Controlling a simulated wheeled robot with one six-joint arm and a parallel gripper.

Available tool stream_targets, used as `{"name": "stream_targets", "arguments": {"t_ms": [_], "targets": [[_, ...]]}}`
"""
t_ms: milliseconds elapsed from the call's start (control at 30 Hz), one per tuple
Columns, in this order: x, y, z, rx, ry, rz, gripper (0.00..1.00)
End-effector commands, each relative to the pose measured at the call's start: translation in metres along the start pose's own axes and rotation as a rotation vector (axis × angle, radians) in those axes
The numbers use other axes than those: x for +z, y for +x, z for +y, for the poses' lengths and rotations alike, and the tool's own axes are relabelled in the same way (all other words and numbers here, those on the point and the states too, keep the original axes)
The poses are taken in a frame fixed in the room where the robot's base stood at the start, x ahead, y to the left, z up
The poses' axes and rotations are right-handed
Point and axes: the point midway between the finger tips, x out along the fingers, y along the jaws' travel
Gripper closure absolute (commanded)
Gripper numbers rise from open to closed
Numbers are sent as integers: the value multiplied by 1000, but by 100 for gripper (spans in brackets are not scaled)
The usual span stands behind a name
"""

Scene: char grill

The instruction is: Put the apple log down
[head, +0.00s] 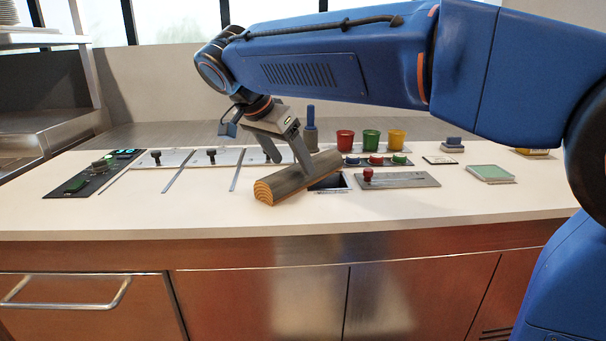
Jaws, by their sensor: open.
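The apple log (290,183) is a grey-brown half-round piece with a pale cut end facing front left. It lies at a slant on the white counter, near the front middle, beside a dark square opening (330,184). My gripper (290,160) is open and comes down over the log from behind and above. One finger stands in front of the log's upper side and the other is behind it. Whether either finger touches the log cannot be told. The log's underside and part of its back are hidden.
Red, green and yellow cups (371,139) stand behind the log. A grey plate with a red knob (397,180) lies to the right. Levers on white panels (211,157) and a dark control panel (104,172) are to the left. The counter's front strip (180,220) is clear.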

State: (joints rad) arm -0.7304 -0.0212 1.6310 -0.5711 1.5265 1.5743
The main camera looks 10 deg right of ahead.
Motion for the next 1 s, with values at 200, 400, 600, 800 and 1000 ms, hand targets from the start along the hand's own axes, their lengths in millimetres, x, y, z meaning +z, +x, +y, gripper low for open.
{"name": "stream_targets", "arguments": {"t_ms": [200, 400, 600, 800, 1000], "targets": [[-6, 21, 2, 3, 1, 0, 30], [-8, 46, 1, 1, 0, 0, 30], [-8, 53, 1, 1, 0, 0, 30], [-8, 52, 1, 0, 0, 0, 42], [-8, 52, 1, 0, 0, 0, 89]]}}
